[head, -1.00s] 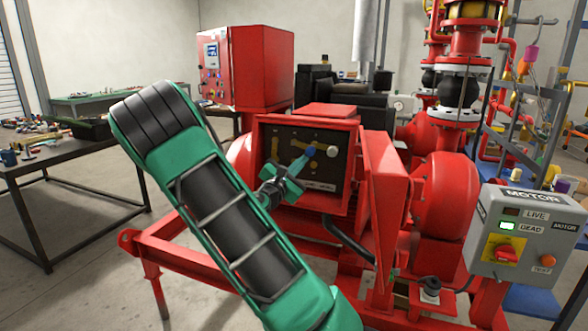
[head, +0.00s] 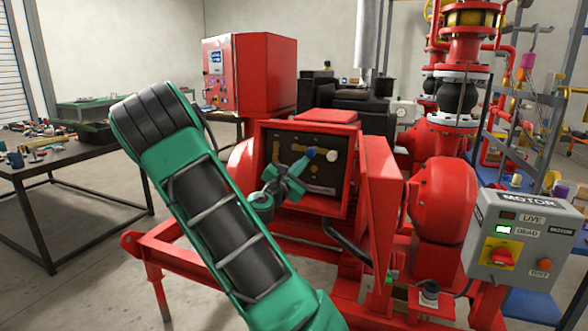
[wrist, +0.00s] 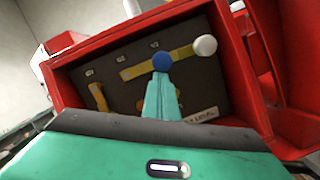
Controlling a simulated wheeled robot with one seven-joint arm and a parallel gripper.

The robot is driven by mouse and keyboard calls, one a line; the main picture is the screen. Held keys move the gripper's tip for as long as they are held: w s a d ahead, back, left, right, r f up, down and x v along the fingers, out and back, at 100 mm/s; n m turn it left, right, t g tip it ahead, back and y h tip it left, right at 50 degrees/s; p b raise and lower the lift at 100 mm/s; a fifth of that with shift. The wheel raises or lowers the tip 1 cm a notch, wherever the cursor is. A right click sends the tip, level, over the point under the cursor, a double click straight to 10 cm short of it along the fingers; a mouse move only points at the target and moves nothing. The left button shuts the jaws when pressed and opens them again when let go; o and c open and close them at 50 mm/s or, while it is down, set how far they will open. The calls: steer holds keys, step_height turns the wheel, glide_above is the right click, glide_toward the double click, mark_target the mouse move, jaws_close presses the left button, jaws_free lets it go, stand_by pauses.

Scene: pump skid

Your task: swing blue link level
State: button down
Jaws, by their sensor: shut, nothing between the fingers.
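The blue link shows as a round blue end (wrist: 162,62) in front of the dark panel (wrist: 125,92) inside the red box, and as a small blue piece (head: 310,153) in the head view. My gripper (wrist: 162,80) is shut, its teal fingers pointing at the panel with the tips just below the blue end in the wrist view. I cannot tell whether they touch it. The fingers hide whatever lies below it. A yellow bar (wrist: 135,70) runs beside the blue end towards a white knob (wrist: 206,45). A second yellow piece (wrist: 97,97) is at the panel's left.
The red box's walls (wrist: 255,85) surround the panel, and its red door (head: 378,205) stands open on the right. A grey motor switch box (head: 525,240) stands at front right, its green lamp by DEAD. A cluttered table (head: 60,165) is at left.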

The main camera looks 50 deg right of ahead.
steer(key=shift+s+d+r, duration=0.25)
steer(key=shift+s+r, duration=0.1)
steer(key=shift+r, duration=0.05)
steer(key=a+f, duration=0.6)
steer(key=a, duration=0.4)
steer(key=shift+w+a+f, duration=0.2)
steer(key=shift+a, duration=0.15)
